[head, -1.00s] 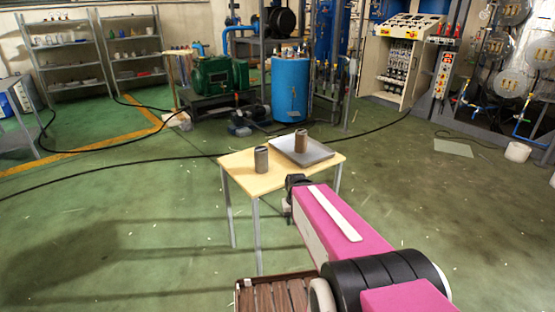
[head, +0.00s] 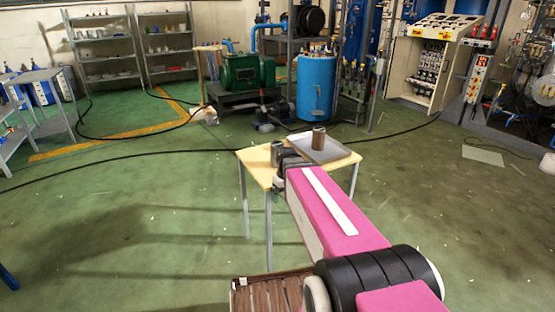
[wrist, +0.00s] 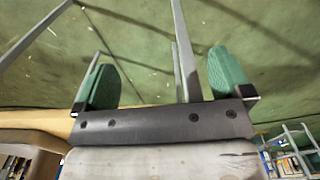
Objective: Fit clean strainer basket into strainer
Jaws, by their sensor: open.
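A grey cylindrical basket (head: 275,149) stands upright on the small wooden-topped table (head: 256,167), its lower part hidden behind my gripper in the head view. A browner cylindrical basket (head: 319,138) stands upright in a shallow grey tray (head: 337,151) on the same table. My gripper (head: 287,165) is at the table's near edge, close to the grey basket. In the wrist view my gripper (wrist: 165,80) has its two green fingers wide apart, with nothing between them but floor and table legs behind. I cannot pick out the strainer.
A blue tank (head: 317,88) and a green motor (head: 244,73) stand behind the table. Shelves (head: 104,50) are at the back left, a control cabinet (head: 424,70) at the right. Black cables (head: 140,155) cross the otherwise open green floor.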

